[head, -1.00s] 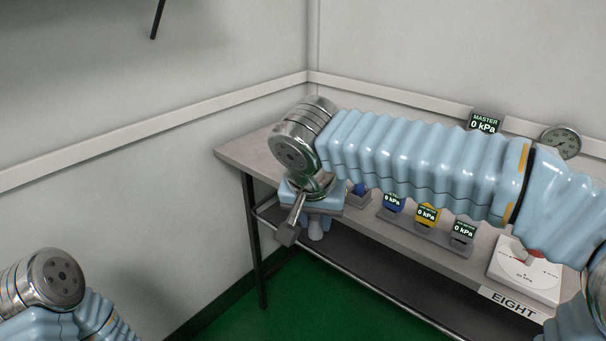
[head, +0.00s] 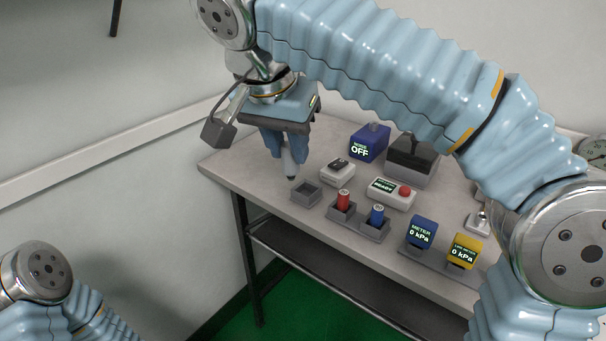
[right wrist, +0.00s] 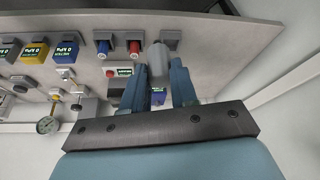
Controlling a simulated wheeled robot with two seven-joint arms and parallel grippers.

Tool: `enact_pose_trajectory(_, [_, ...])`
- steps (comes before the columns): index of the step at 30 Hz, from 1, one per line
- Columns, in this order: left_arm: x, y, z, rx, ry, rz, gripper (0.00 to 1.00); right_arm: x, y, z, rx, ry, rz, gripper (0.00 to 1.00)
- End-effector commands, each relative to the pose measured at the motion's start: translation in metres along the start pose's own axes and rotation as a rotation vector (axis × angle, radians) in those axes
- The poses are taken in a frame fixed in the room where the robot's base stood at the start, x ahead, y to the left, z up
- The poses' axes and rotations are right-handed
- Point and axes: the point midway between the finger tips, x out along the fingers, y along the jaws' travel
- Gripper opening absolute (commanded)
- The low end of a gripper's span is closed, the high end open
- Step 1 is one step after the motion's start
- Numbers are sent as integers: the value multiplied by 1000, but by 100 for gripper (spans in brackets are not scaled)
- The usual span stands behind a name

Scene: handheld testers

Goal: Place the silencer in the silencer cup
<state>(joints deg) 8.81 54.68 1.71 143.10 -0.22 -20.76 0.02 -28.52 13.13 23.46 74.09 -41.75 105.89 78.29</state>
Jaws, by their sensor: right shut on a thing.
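My right gripper (head: 287,160) is shut on the silencer (head: 290,165), a grey cylinder with a dark lower tip. It points down over the bench, held just above and slightly left of an empty square grey cup (head: 306,193), which I take for the silencer cup. The exact height above the cup is hard to tell. Of my left arm only links show at the lower left; its gripper is out of view.
A red tester (head: 343,201) and a blue tester (head: 377,215) stand in cups right of the empty one. Behind are a small grey box (head: 338,172), a READY box (head: 391,194) and a blue OFF box (head: 369,142). Blue (head: 422,232) and yellow (head: 465,250) meters stand farther right.

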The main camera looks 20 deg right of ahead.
Motion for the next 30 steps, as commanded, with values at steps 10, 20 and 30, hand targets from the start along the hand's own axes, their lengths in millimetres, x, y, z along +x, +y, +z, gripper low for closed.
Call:
enact_pose_trajectory(10, [5,-2,0,-1,0,0,43,86,-12,-58,2,-3,6,0])
enact_pose_trajectory(20, [6,-3,0,-1,1,-1,43,121,-17,-70,0,0,3,0])
enact_pose_trajectory(30, [12,-6,0,-2,1,-2,43,155,-18,-60,1,1,-1,0])
